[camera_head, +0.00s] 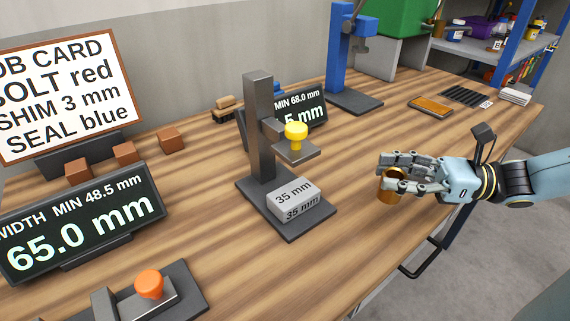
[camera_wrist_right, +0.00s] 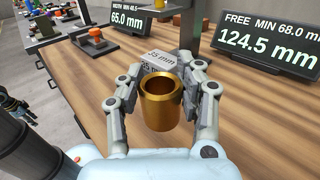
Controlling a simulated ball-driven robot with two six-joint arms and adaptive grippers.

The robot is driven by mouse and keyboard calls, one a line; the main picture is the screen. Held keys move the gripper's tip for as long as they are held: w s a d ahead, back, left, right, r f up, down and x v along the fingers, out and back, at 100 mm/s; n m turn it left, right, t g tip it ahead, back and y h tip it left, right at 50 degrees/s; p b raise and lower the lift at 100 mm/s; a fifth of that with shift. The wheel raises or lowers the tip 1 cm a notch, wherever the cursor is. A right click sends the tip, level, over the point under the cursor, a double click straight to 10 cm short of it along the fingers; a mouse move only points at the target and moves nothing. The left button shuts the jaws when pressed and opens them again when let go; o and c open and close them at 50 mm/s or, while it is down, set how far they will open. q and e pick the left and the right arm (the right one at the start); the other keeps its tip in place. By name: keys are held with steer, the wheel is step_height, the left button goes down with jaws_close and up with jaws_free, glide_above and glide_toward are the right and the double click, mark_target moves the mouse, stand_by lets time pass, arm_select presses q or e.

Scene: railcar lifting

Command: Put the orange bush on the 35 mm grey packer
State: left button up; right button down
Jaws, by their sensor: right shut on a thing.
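The bush (camera_head: 391,190) is an orange-gold hollow cylinder with a collared rim. My right gripper (camera_head: 388,178) is shut on it, near the right front part of the bench. In the right wrist view the bush (camera_wrist_right: 160,108) is upright between the fingers, its open top visible. The grey packer (camera_head: 293,200), marked 35 mm, lies on the dark base of a stand, left of the gripper and apart from the bush. The packer (camera_wrist_right: 158,60) shows partly behind the bush in the right wrist view. My left gripper (camera_wrist_right: 18,105) seems to show small and dark at that view's left edge.
The dark stand (camera_head: 259,130) has an arm with a yellow knob (camera_head: 296,133) above the packer. Displays (camera_head: 85,222), an orange-knobbed fixture (camera_head: 149,285), brown blocks and a blue stand (camera_head: 343,60) occupy the bench (camera_head: 350,260). Bare wood lies between packer and gripper.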

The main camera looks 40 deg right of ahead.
steer(key=b+x, duration=0.4)
steer(key=x, duration=0.8)
steer(key=shift+w+a+f, duration=0.1)
steer(key=shift+w+a, duration=0.05)
steer(key=shift+w, duration=0.2)
steer(key=b+x, duration=0.3)
steer(key=x, duration=0.2)
steer(key=shift+f, duration=0.1)
steer(key=shift+s+f, duration=0.15)
steer(key=shift+f, duration=0.1)
steer(key=shift+s+r, duration=0.1)
steer(key=shift+r, duration=0.05)
steer(key=c, duration=0.9)
jaws_free()
steer(key=shift+o, duration=0.2)
